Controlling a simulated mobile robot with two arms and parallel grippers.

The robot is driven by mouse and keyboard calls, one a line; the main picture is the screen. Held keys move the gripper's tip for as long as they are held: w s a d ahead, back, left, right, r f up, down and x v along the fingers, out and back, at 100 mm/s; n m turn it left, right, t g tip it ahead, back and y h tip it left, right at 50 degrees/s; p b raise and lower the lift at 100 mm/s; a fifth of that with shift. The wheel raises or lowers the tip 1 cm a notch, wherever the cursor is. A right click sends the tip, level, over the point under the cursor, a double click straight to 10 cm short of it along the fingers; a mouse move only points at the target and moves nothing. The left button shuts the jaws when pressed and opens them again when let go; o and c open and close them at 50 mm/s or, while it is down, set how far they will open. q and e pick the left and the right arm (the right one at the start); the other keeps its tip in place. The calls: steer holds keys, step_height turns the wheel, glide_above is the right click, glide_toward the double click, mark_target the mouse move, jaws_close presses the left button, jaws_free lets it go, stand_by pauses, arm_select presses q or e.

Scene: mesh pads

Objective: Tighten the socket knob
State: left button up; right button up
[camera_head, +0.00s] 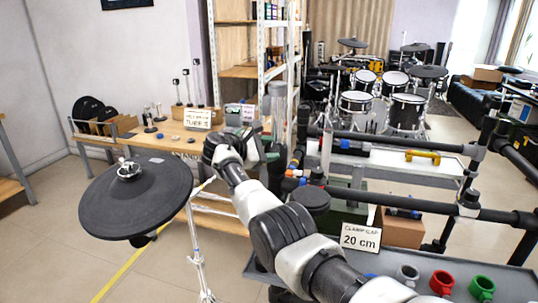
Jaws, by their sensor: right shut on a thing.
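My right arm reaches from the bottom right to the middle of the view. My right gripper (270,152) is at its far end, beside a dark rack post with small orange and blue parts (295,168). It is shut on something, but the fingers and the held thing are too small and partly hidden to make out. I cannot tell which part is the socket knob. My left gripper is not in view.
A grey tray (330,280) at the lower right holds red (442,283), green (482,287) and grey ring-shaped clamps. A "20 cm" sign (360,238) stands behind it. Black rack bars (400,205) cross the right side. A wooden bench (160,135) and drum kit (390,100) stand behind.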

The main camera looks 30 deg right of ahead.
mark_target(271, 146)
steer(key=shift+f, duration=0.1)
stand_by(0.3)
steer(key=o, duration=0.9)
step_height(271, 146, up, 4)
steer(key=shift+r, duration=0.15)
steer(key=shift+s+d+r, duration=0.1)
steer(key=shift+s+d, duration=0.05)
steer(key=shift+d, duration=0.2)
steer(key=s+d+r, duration=0.1)
steer(key=s+r, duration=0.1)
steer(key=s, duration=0.1)
steer(key=s+d+r, duration=0.2)
steer(key=s, duration=0.1)
steer(key=s+d+r, duration=0.2)
steer(key=s, duration=0.2)
steer(key=shift+r, duration=0.25)
steer(key=shift+a, duration=0.1)
